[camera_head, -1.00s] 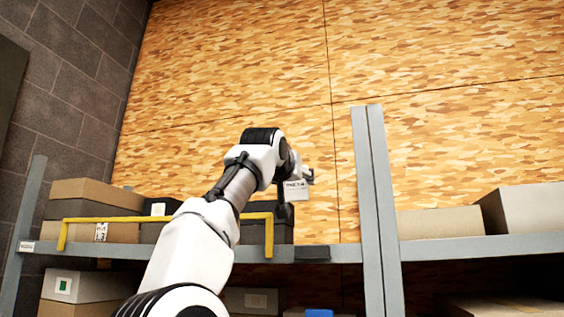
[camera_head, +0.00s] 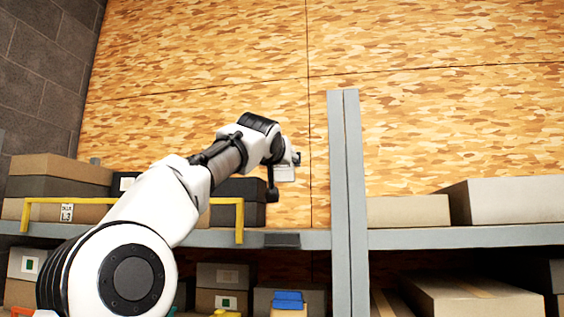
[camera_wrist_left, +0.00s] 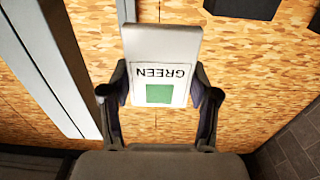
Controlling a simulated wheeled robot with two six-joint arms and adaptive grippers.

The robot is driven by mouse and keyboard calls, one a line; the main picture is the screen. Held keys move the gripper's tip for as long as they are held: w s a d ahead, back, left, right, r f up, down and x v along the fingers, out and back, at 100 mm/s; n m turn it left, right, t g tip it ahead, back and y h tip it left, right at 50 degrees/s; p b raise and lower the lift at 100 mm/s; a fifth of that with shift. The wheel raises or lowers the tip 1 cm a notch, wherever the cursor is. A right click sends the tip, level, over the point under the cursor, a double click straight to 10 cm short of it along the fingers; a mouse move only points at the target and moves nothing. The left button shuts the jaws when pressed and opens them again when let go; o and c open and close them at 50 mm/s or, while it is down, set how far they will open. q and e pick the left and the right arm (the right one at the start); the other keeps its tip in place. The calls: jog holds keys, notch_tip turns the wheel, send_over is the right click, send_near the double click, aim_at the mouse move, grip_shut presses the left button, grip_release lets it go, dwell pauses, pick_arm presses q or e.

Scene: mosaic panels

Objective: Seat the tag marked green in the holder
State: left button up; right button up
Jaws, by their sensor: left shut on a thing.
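The tag marked GREEN (camera_wrist_left: 158,85) is a white plate with a green square; its lettering is upside down in the left wrist view. My left gripper (camera_wrist_left: 160,98) is shut on it, one finger at each side edge. In the head view the tag (camera_head: 284,174) shows small beside the left gripper (camera_head: 292,160), in the air above the upper shelf's front edge. A small dark piece on that edge (camera_head: 282,240), possibly the holder, is below the tag and apart from it. My right gripper is not in view.
A grey upright post (camera_head: 346,200) stands close to the right of the gripper. A yellow rail (camera_head: 130,201) runs along the shelf at left, in front of boxes. Tan boxes (camera_head: 408,211) stand on the right shelf.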

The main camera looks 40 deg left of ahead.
aim_at(282, 180)
pick_arm(q)
jog(key=f+b, duration=0.1)
jog(key=f, duration=0.1)
jog(key=f+b, duration=0.2)
jog(key=shift+w+f+b, duration=0.2)
jog(key=shift+f+b, duration=0.1)
jog(key=shift+s+r, duration=0.1)
jog(key=shift+s, duration=0.1)
jog(key=shift+w, duration=0.1)
jog(key=shift+f+b, duration=4.75)
jog(key=shift+f, duration=0.1)
jog(key=o, duration=1.1)
jog(key=shift+r, duration=0.1)
